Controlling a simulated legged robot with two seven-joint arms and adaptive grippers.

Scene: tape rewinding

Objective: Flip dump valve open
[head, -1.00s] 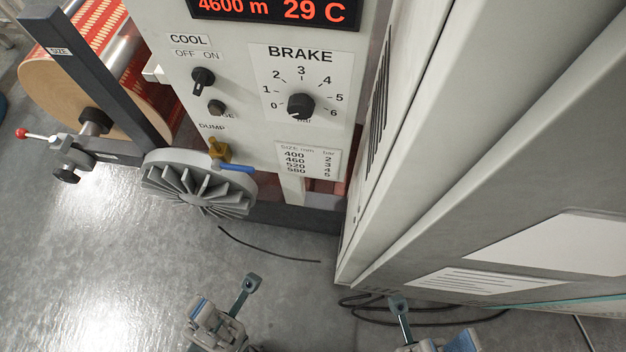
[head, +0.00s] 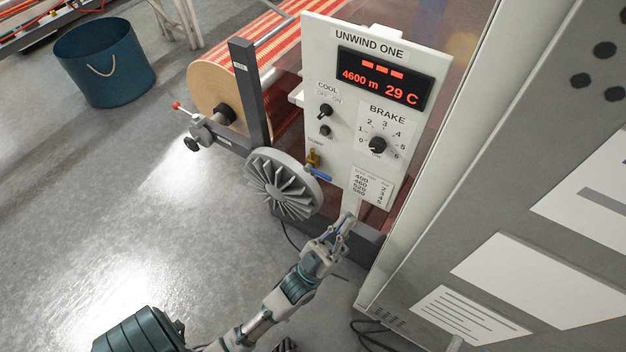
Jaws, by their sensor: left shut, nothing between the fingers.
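The dump valve is a brass body (head: 313,157) with a blue lever (head: 319,174), low on the left of the white control panel (head: 322,63). The lever points right and slightly down, roughly level. My left gripper (head: 347,222) is shut and empty, just below the panel, below and to the right of the blue lever and apart from it. My right gripper is not clearly in view.
A grey finned disc (head: 283,184) stands just left of the valve. A brake knob (head: 377,145) and cool switch (head: 325,110) sit above it. A large grey cabinet (head: 470,180) blocks the right side. A blue bucket (head: 105,62) stands at far left; the floor there is open.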

